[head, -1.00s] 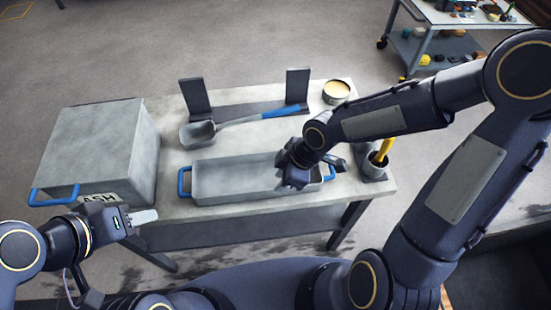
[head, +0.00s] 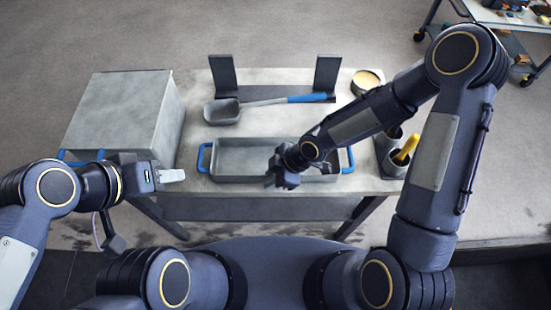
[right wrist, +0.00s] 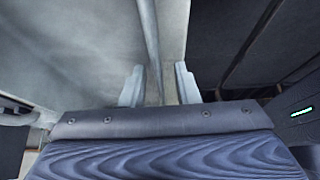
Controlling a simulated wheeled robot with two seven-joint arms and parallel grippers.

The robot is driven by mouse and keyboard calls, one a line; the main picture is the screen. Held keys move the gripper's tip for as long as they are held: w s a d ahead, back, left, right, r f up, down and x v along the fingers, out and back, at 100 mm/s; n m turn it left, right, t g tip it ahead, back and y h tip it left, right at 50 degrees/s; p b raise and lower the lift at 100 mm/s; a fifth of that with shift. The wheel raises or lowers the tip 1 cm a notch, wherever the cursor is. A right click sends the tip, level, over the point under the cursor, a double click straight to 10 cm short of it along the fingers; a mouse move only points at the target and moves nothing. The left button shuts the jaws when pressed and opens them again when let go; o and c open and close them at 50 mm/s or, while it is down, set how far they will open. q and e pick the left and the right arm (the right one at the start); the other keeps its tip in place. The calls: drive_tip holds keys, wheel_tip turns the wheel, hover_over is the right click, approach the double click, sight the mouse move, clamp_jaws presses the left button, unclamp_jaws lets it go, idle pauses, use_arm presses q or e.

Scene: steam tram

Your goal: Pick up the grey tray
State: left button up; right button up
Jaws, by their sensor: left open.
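The grey tray (head: 240,160) is a long, shallow box with blue handles at both ends. It sits on the table's front part in the head view. My right gripper (head: 280,180) is at the tray's front side, right of its middle. In the right wrist view its two fingers (right wrist: 160,85) stand apart, with a thin grey edge, seemingly the tray's wall, running between them. My left gripper (head: 176,176) is open and empty, just left of the tray's left blue handle (head: 204,157) and apart from it. My right arm hides part of the tray's right half.
A large grey box (head: 120,115) with blue handles stands at the table's left. A blue-handled scoop (head: 222,111) lies behind the tray, near a dark rack (head: 327,75). A round tin (head: 365,80) and a holder with a yellow handle (head: 407,150) are at the right.

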clamp_jaws()
idle(1.4)
